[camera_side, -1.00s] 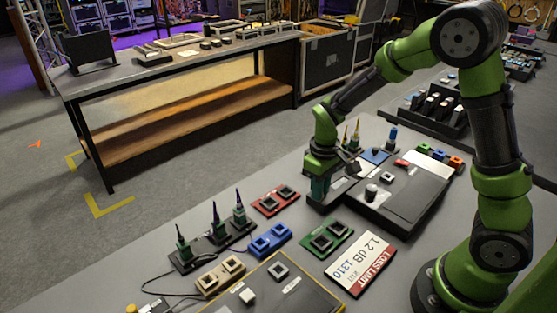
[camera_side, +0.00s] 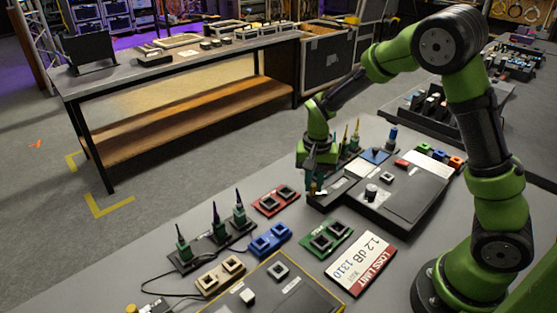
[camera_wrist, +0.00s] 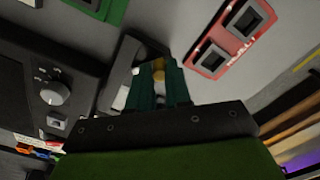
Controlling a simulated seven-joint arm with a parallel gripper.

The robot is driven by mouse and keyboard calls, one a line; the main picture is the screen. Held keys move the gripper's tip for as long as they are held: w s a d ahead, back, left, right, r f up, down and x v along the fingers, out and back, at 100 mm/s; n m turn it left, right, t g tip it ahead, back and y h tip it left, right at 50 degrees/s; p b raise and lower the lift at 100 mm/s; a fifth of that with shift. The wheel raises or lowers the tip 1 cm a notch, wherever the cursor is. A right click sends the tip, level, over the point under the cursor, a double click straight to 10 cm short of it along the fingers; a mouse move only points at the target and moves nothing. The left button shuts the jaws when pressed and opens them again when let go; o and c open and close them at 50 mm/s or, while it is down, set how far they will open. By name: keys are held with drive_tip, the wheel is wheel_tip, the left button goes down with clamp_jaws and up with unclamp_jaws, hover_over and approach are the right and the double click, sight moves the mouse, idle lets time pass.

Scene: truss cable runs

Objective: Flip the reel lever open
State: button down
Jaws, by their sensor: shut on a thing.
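The reel unit (camera_side: 334,193) is a low dark block with a pale top patch, beside the left end of the large black device in the side view. My gripper (camera_side: 313,188) points down at its left end. In the wrist view the reel unit's dark body (camera_wrist: 122,62) lies just left of my green fingers. My gripper (camera_wrist: 158,88) is shut on a small yellow-tan piece (camera_wrist: 158,70), which looks like the reel lever. The fingers hide most of it, so its angle cannot be told.
The black device (camera_side: 405,195) with a knob stands right of my gripper. The red double socket (camera_side: 277,200) is close on the left, with the green one (camera_side: 326,238) in front. Upright pointed tools (camera_side: 215,225) stand further left.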

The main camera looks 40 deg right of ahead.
drive_tip(key=shift+w+d+m, duration=0.15)
drive_tip(key=shift+m, duration=0.6)
drive_tip(key=shift+w+d+m, duration=0.1)
drive_tip(key=shift+w+m, duration=0.05)
drive_tip(key=shift+m, duration=0.6)
drive_tip(key=c, duration=1.1)
unclamp_jaws()
drive_tip(key=shift+o, duration=0.2)
wheel_tip(320, 180, up, 17)
